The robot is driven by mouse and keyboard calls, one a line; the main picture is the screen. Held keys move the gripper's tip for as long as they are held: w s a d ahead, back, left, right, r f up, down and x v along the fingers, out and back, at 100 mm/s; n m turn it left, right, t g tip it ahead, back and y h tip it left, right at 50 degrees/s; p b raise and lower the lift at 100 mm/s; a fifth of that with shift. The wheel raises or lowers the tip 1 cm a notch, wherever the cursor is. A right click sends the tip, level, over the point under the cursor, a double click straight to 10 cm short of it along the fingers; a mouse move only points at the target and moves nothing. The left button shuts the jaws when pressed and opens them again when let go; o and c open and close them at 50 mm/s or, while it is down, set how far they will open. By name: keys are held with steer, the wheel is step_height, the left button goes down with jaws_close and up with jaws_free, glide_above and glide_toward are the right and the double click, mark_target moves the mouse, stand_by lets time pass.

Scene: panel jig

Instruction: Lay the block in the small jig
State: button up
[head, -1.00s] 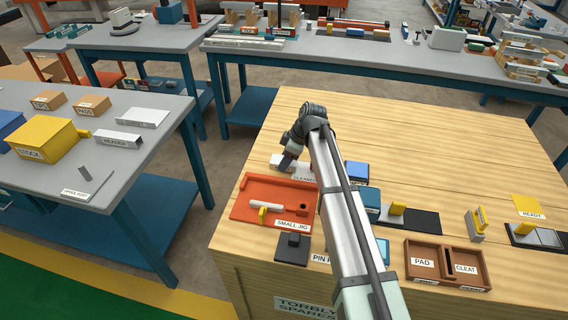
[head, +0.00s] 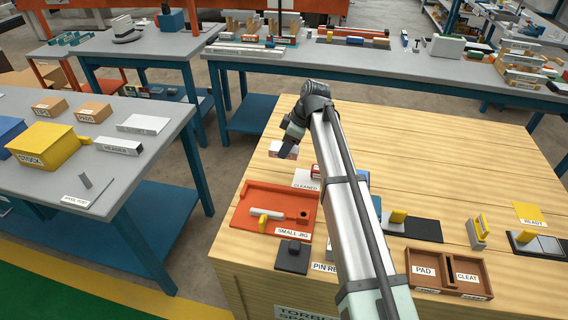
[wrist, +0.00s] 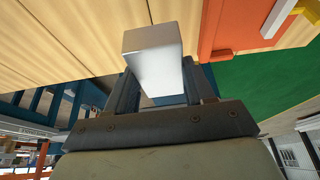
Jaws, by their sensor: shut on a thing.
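My gripper (head: 291,139) is shut on a pale, silvery block (head: 284,150) near the left edge of the wooden table. In the wrist view the block (wrist: 152,58) sticks out beyond the fingers (wrist: 156,96), and it appears held clear of the tabletop. The small jig (head: 248,222) is an orange-red tray with raised walls, nearer the front than the gripper. Part of the jig (wrist: 216,28) shows at the wrist view's upper right, apart from the block.
A "CLEANED" label (head: 306,180) lies behind the jig, with a red item (head: 315,171) beside it. A dark pad with a block (head: 292,256) sits in front of the jig. A brown two-compartment tray (head: 447,274) stands at right. The table's back is clear.

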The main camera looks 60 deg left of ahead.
steer(key=s+d+r, duration=0.2)
steer(key=s+d, duration=0.7)
steer(key=d, duration=0.1)
steer(key=shift+s+a+f, duration=0.1)
steer(key=shift+s+f, duration=0.1)
steer(key=shift+f, duration=2.3)
steer(key=shift+s+a+f, duration=0.1)
steer(key=shift+s+f, duration=0.05)
steer(key=shift+f, duration=2.3)
steer(key=shift+d+f, duration=0.1)
steer(key=o, duration=1.1)
steer(key=shift+c, duration=0.2)
steer(key=v, duration=1.2)
